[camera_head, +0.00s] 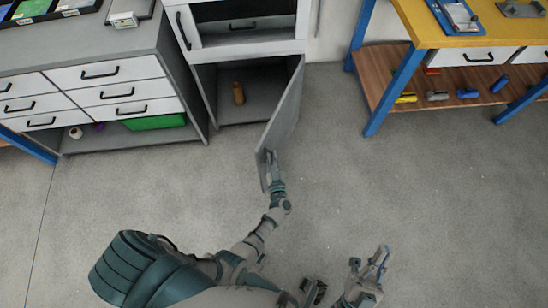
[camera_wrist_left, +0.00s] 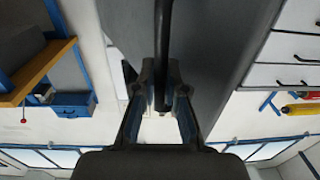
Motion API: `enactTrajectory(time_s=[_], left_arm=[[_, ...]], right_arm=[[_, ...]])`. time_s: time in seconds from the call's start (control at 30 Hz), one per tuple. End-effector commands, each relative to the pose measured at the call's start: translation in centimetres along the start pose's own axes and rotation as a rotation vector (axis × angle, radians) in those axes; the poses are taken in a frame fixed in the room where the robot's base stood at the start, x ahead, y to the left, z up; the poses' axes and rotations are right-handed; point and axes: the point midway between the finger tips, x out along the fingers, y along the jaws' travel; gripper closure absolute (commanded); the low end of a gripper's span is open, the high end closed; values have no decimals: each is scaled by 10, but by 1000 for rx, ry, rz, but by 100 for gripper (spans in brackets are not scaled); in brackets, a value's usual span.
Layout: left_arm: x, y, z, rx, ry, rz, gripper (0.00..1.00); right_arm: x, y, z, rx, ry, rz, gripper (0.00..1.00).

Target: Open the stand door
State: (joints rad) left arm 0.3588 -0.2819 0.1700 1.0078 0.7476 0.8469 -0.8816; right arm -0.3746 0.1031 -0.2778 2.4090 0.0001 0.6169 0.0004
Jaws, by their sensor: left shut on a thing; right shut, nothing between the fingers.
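The stand (camera_head: 248,46) is at the top centre of the head view. Its grey door (camera_head: 284,112) stands swung out toward me, hinged on the right, and the lower compartment (camera_head: 262,108) shows open. My left gripper (camera_head: 270,160) is at the door's free end. In the left wrist view the fingers of my left gripper (camera_wrist_left: 161,88) are closed around the black bar handle (camera_wrist_left: 163,35) in front of the grey door panel (camera_wrist_left: 205,45). My right gripper (camera_head: 379,262) is shut and empty, low over the floor at the lower right, away from the stand.
An orange-brown bottle (camera_head: 239,93) stands inside the compartment. A grey drawer cabinet (camera_head: 90,55) is left of the stand. A yellow-topped workbench (camera_head: 450,30) with blue legs and a wooden shelf is on the right. The floor (camera_head: 170,190) between is clear.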

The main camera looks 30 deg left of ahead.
Motion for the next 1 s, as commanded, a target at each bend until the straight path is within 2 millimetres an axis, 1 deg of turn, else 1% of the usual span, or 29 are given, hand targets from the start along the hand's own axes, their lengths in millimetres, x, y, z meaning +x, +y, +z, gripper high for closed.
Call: enactTrajectory(time_s=[0.1, 0.53, 0.57, 0.6, 0.63, 0.67, 1.0], left_arm=[[0, -2, 3, 2, -4, -22, 100], [-2, 5, 1, 8, -1, -24, 100], [-2, 5, 0, 8, -1, -24, 84], [-2, 5, 0, 8, 0, -24, 74], [-2, 5, 0, 8, 0, -24, 67], [-2, 4, 0, 8, 1, -24, 63], [-1, 4, -2, 6, 5, -22, 63]], right_arm=[[0, 0, -1, 1, 6, 0, 100], [0, -1, -2, 3, 15, 1, 100], [0, -1, -2, 3, 15, 1, 100], [0, -1, -2, 3, 15, 1, 100], [0, -1, -2, 3, 15, 1, 100], [0, -1, -2, 3, 15, 1, 100], [-2, -2, -3, 2, 8, 1, 100]])
